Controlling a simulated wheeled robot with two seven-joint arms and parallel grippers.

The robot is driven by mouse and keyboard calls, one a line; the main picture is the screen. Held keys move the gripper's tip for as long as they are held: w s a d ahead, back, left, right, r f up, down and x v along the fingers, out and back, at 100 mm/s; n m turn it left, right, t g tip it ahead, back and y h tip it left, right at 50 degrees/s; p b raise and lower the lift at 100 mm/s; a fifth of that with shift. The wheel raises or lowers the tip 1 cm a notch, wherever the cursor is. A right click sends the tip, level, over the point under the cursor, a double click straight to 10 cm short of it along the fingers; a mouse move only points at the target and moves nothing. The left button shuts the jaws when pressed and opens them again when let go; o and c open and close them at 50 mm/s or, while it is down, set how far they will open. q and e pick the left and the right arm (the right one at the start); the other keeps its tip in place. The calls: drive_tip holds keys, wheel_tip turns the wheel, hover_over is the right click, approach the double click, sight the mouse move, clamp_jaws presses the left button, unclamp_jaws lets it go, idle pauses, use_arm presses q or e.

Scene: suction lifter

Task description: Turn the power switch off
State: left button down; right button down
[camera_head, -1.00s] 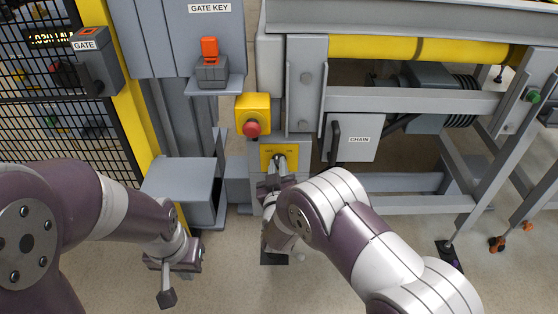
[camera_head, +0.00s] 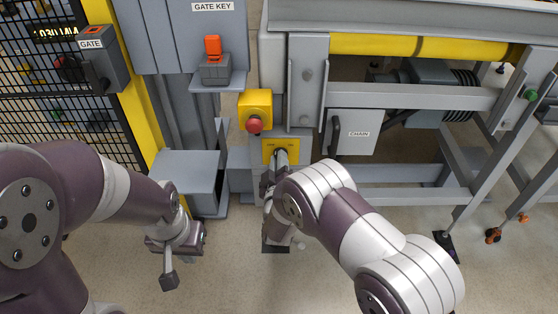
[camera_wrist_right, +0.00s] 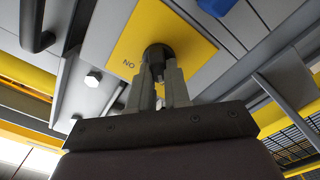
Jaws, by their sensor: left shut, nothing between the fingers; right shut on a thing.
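The power switch is a dark round knob (camera_wrist_right: 157,53) on a yellow plate (camera_wrist_right: 185,35) in the right wrist view. The same yellow plate (camera_head: 268,147) shows in the head view, low on the grey post, with the knob mostly hidden by my right gripper (camera_head: 280,160). In the right wrist view my right gripper (camera_wrist_right: 160,78) is shut on the knob, its fingertips at the knob's front. My left gripper (camera_head: 190,242) is shut and empty, low at the left, away from the switch.
A red emergency button (camera_head: 254,124) on a yellow box sits just above the switch. A grey CHAIN box (camera_head: 356,133) with a dark handle is to its right. A grey box (camera_head: 187,172) stands left. An orange gate key (camera_head: 213,47) is higher up.

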drive_tip(key=shift+f, duration=0.1)
drive_tip(key=c, duration=1.1)
unclamp_jaws()
drive_tip(key=shift+s, duration=0.1)
drive_tip(key=s+p, duration=0.3)
drive_tip(key=s, duration=0.9)
drive_tip(key=shift+s, duration=0.3)
